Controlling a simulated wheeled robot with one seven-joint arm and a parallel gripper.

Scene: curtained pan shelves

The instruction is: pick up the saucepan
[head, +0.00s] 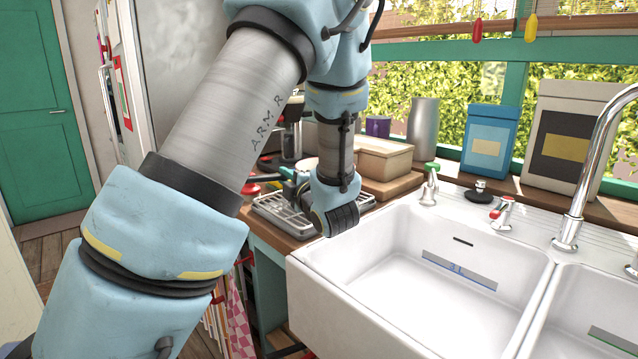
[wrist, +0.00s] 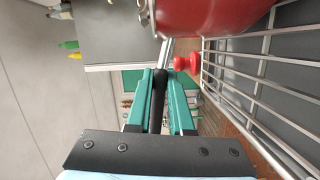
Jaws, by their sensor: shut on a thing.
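The saucepan (wrist: 212,14) is red and shows at the top right of the wrist view, cut off by the frame edge. Its black handle (wrist: 160,88) lies between the two teal fingers of my gripper (wrist: 162,76), which is shut on it. In the head view my teal fingers (head: 287,173) show small beside the wrist, above the draining rack. A red piece (head: 250,190) beside my arm there may be part of the pan; my arm hides the rest. I cannot tell whether the pan touches the rack.
A wire draining rack (wrist: 262,88) runs close along the pan's right side in the wrist view. A red knob (wrist: 187,63) sits near the pan and rack. The white sink (head: 345,262) lies right of my wrist. Boxes (head: 385,158) stand behind on the wooden counter.

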